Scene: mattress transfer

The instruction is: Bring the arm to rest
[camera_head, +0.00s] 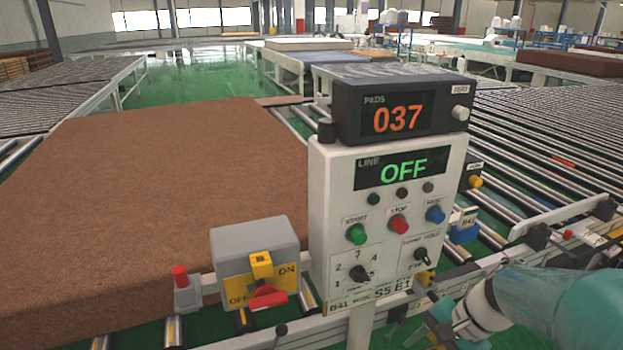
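My teal and white arm (565,300) enters from the lower right corner and points left, low in front of the conveyor frame. Its end, my gripper (438,325), is at the bottom edge, right of the control panel's post. The gripper is small, partly cut off and mixed with dark and yellow parts, so its fingers do not show clearly. I see nothing clearly held in it. The control panel (335,240) stands just left of it, with a green OFF display (403,169) and a counter box (350,104) reading 037.
A grey switch box (255,238) with a red handle stands left of the panel, beside a small red button (180,275). A large brown pad (170,170) lies on the left rollers. A roller conveyor (550,150) fills the right. Green floor (205,75) is open behind.

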